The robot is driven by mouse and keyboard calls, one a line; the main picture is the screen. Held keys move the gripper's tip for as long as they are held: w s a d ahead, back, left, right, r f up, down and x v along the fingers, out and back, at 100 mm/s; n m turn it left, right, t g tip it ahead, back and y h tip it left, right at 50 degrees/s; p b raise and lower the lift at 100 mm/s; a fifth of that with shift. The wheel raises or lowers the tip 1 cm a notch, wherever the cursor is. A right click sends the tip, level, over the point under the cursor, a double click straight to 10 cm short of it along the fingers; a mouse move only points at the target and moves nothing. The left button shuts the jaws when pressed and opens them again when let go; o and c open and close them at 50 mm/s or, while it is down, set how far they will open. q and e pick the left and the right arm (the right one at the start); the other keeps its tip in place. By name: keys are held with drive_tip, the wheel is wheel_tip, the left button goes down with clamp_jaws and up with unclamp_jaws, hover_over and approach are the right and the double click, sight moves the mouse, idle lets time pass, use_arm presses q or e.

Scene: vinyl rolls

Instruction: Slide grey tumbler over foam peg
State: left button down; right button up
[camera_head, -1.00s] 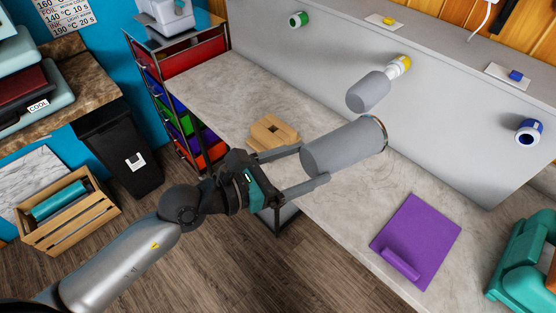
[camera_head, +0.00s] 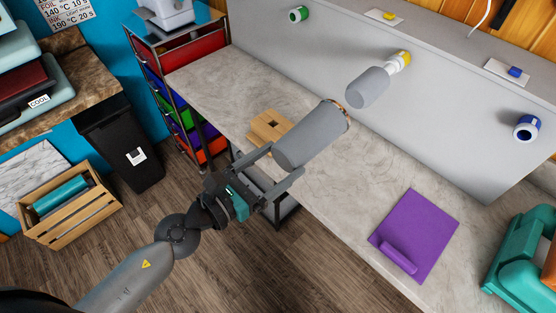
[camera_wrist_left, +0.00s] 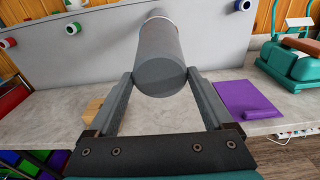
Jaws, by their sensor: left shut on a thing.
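My left gripper (camera_head: 275,168) is shut on the grey tumbler (camera_head: 312,136), with one finger on each side of its lower end. The tumbler is tilted, its rimmed end pointing up and right toward the wall panel. It also shows in the left wrist view (camera_wrist_left: 160,50), between the fingers (camera_wrist_left: 160,85). The grey foam peg (camera_head: 368,88) sticks out of the panel on a white and yellow mount (camera_head: 398,62). A gap lies between the tumbler's rim and the peg's free end in the head view. In the wrist view the tumbler hides the peg. My right gripper is not in view.
A wooden block (camera_head: 268,127) lies on the grey counter (camera_head: 350,180) behind the tumbler. A purple sheet with a roll (camera_head: 425,230) and a teal machine (camera_head: 525,260) are to the right. Green (camera_head: 298,14) and blue (camera_head: 526,128) mounts stick out of the panel.

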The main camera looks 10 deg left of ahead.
use_arm(q)
drive_tip(key=shift+w+d+r+p, duration=0.15)
drive_tip(key=shift+w+d+p, duration=0.1)
drive_tip(key=shift+w+p, duration=0.15)
drive_tip(key=shift+p+x, duration=0.4)
drive_tip(key=shift+x, duration=0.5)
drive_tip(key=shift+r+p+x, duration=0.2)
drive_tip(key=shift+p+x, duration=0.25)
drive_tip(key=shift+x, duration=0.75)
drive_tip(key=shift+r+p+x, duration=0.25)
drive_tip(key=shift+p+x, duration=0.15)
drive_tip(key=shift+x, duration=0.75)
drive_tip(key=shift+r+p+x, duration=0.15)
drive_tip(key=shift+p+x, duration=0.1)
drive_tip(key=shift+x, duration=0.95)
drive_tip(key=shift+r+p+x, duration=0.2)
drive_tip(key=shift+x, duration=0.95)
drive_tip(key=shift+r+x, duration=0.15)
drive_tip(key=shift+x, duration=1)
drive_tip(key=shift+r+x, duration=0.1)
drive_tip(key=shift+x, duration=1.95)
unclamp_jaws()
drive_tip(key=shift+r, duration=0.1)
drive_tip(key=shift+s, duration=0.1)
